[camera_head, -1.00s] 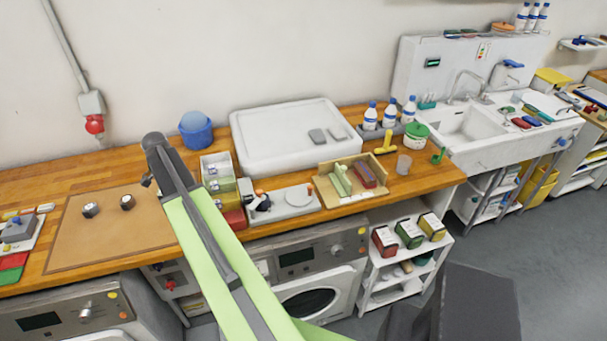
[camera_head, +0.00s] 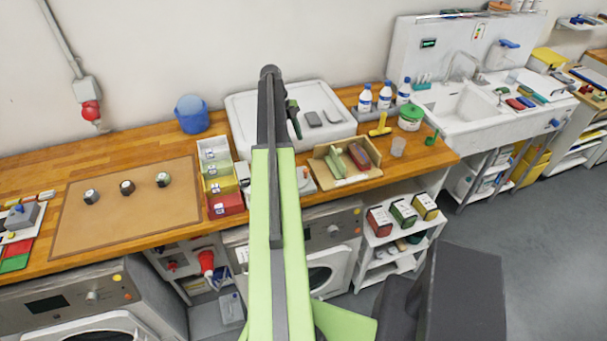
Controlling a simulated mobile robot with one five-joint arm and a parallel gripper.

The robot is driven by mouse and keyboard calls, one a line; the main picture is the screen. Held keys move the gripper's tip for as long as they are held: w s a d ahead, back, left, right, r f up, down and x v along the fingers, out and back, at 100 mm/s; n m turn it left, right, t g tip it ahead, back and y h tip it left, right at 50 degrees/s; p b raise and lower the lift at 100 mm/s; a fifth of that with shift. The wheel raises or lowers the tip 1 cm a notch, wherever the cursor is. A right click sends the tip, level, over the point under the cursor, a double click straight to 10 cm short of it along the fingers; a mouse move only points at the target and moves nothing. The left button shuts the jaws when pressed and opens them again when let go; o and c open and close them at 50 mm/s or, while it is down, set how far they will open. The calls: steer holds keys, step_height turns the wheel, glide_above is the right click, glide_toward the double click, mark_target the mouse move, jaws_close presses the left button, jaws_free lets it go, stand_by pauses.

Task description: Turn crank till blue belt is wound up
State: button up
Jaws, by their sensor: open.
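The white crank board (camera_head: 306,182) lies on the wooden bench, mostly hidden behind my arm; only its right end shows. The crank is hidden, and I cannot make out the blue belt on it. My arm rises through the middle of the picture and covers that part of the bench. Only a dark part of my gripper (camera_head: 293,118) shows, just right of the arm's top, in front of the white tray. It is open, with nothing seen in it; its fingertips are not clear.
Three small round rolls, one (camera_head: 127,187), stand on the brown mat (camera_head: 75,240). Small bins (camera_head: 213,152) stand left of my arm. A wooden tray (camera_head: 371,172) with green and red pieces and a white tray (camera_head: 240,112) are nearby. A blue bucket (camera_head: 192,115) stands behind.

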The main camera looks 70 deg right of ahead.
mark_target(306, 170)
steer(key=b+x, duration=1.1)
steer(key=x, duration=0.2)
steer(key=shift+f, duration=0.25)
steer(key=shift+r, duration=0.15)
steer(key=shift+c, duration=0.2)
